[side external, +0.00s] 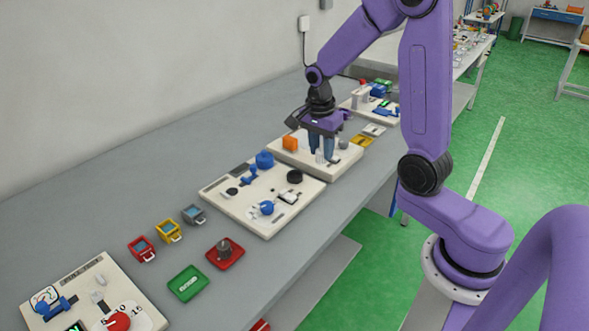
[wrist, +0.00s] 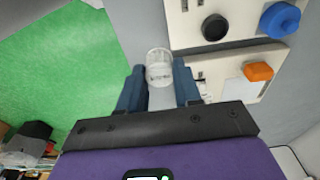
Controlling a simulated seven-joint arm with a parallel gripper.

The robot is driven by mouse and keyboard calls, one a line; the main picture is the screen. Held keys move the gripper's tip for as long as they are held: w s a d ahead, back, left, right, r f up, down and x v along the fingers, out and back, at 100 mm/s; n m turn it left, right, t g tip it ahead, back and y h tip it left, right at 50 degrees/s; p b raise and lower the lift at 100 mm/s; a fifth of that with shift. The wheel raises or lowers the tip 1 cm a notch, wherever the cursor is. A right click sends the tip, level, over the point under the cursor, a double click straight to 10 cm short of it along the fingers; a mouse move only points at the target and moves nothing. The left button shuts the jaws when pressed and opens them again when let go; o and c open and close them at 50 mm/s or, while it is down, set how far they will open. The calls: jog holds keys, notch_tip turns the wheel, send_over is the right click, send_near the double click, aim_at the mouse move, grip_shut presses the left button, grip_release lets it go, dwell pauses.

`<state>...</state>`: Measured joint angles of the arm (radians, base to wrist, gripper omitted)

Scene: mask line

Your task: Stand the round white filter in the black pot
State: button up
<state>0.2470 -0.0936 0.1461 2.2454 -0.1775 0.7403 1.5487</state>
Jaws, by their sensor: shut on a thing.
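The round white filter (wrist: 159,70) sits between the two blue fingers of my gripper (wrist: 160,88) in the wrist view. In the side view my gripper (side external: 322,152) points down at the board with the orange block, and a bit of the filter (side external: 319,156) shows between the fingers. The fingers partly hide it, and its height above the board is hard to tell. A black round pot (side external: 294,177) stands on the neighbouring board, left of and nearer than my gripper. The pot (wrist: 214,27) also shows in the wrist view, ahead and right of the filter, apart from it.
The orange block (side external: 290,143) stands beside my gripper on its board (side external: 345,170). A blue round knob (side external: 264,159) stands on the neighbouring board (side external: 273,228), with other small blue parts. Small bins, a green tray (side external: 188,283) and a red tray lie farther left.

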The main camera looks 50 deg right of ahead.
jog(key=w+f, duration=0.2)
jog(key=w, duration=0.1)
jog(key=w+d+f, duration=0.1)
jog(key=w+f, duration=0.2)
jog(key=w, duration=0.1)
jog(key=w+d+f, duration=0.1)
jog(key=w+f, duration=0.2)
jog(key=shift+w+d+f, duration=0.1)
jog(key=shift+w+d, duration=0.1)
jog(key=shift+d, duration=0.05)
jog(key=shift+w+f, duration=0.15)
jog(key=shift+f, duration=1.6)
jog(key=shift+f, duration=0.3)
